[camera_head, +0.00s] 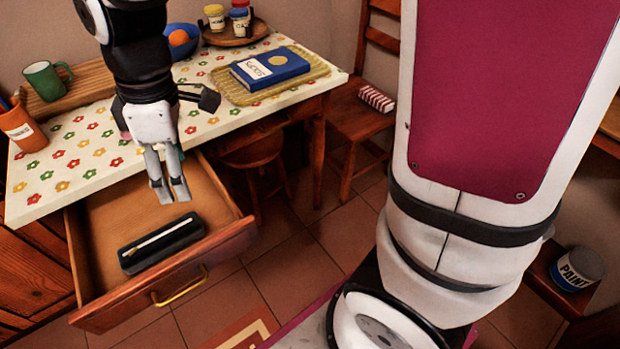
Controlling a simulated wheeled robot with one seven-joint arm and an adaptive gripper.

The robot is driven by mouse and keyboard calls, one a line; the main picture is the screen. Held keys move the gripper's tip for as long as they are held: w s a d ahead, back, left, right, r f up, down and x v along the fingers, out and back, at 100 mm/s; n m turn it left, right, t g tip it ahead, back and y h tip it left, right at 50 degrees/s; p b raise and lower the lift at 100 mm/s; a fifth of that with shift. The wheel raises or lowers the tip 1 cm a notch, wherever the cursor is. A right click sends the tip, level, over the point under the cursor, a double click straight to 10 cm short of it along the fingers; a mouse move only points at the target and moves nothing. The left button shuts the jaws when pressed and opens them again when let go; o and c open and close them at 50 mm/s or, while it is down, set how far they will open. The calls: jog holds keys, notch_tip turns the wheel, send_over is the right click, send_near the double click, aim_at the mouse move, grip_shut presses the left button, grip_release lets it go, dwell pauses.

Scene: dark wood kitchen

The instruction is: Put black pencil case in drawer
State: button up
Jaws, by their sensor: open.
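The black pencil case (160,244) lies inside the open drawer (228,232), near its front panel. A thin white stripe or pencil shape shows along its top. The drawer is pulled out from under the table with the flowered cloth (105,150). My gripper (174,199) is open and empty, fingers pointing down. In the picture it is just above the case, over the drawer; a gap shows between the fingertips and the case.
On the table are a blue book (270,68) on a woven mat, a green mug (45,80), an orange cup (22,128), a blue bowl (183,45) and a round tray with jars (235,38). A stool (258,158) and chair (355,118) stand right of the drawer.

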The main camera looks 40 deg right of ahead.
jog(key=s+d+r+m, duration=0.2)
jog(key=s+d+m, duration=0.2)
jog(key=s, duration=0.3)
jog(key=s+d+r+m+h, duration=0.1)
jog(key=s+d+r+m, duration=0.1)
jog(key=s+d+m, duration=0.3)
jog(key=s+d+r+m, duration=0.2)
jog(key=s+d+m, duration=0.2)
jog(key=s, duration=0.7)
jog(key=shift+s+d+r+m, duration=0.25)
jog(key=shift+d+r+m, duration=0.1)
jog(key=shift+m, duration=0.05)
notch_tip(320, 180, up, 20)
jog(key=t+p, duration=0.3)
jog(key=p, duration=1.5)
jog(key=shift+a+r+t+p, duration=0.2)
jog(key=shift+r+t+p, duration=0.05)
jog(key=shift+t+p, duration=0.15)
